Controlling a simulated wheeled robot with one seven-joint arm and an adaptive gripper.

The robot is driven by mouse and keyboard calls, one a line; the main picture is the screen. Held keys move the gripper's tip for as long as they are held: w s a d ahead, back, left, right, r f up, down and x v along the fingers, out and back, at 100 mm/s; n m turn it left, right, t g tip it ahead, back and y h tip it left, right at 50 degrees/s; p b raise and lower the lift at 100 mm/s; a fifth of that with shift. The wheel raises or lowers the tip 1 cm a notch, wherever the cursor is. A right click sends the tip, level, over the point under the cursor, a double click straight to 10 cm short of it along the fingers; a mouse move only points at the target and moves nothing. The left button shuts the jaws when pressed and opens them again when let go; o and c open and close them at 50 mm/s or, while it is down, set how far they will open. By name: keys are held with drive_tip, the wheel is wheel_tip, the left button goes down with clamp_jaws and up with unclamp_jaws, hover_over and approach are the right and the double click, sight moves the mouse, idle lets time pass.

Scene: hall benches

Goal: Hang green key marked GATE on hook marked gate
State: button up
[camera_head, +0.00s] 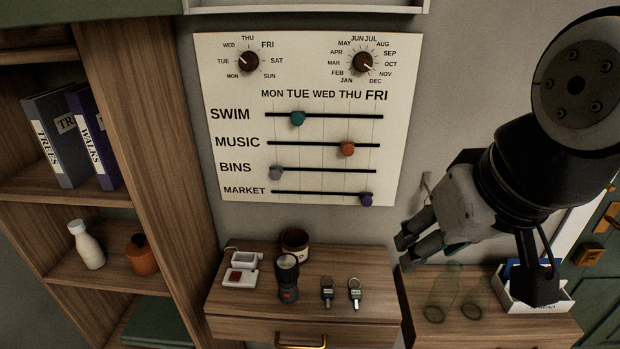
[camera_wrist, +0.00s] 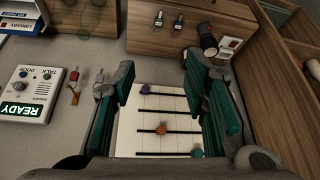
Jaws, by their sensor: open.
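My gripper (camera_head: 413,246) is at the right in the head view, raised in front of the wall just right of the chart board. In the wrist view its green-padded fingers (camera_wrist: 158,78) are wide apart with nothing between them. A red and orange tagged item (camera_wrist: 73,86) hangs on the wall there. I cannot make out a green GATE key or the gate hook.
Clear glasses (camera_head: 443,292) and a white box (camera_head: 535,302) stand at right. A READY panel (camera_wrist: 28,95) is on the wall. A shelf unit stands left.

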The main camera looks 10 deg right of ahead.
drive_tip(key=w, duration=0.1)
drive_tip(key=m+g+b, duration=0.2)
drive_tip(key=g, duration=0.3)
hover_over(356, 293)
wheel_tip(356, 293, down, 27)
drive_tip(key=shift+f+b, duration=2.3)
drive_tip(key=shift+f, duration=2.45)
drive_tip(key=shift+c, duration=0.6)
clamp_jaws()
drive_tip(key=shift+r+p, duration=2.15)
drive_tip(key=shift+r, duration=1.9)
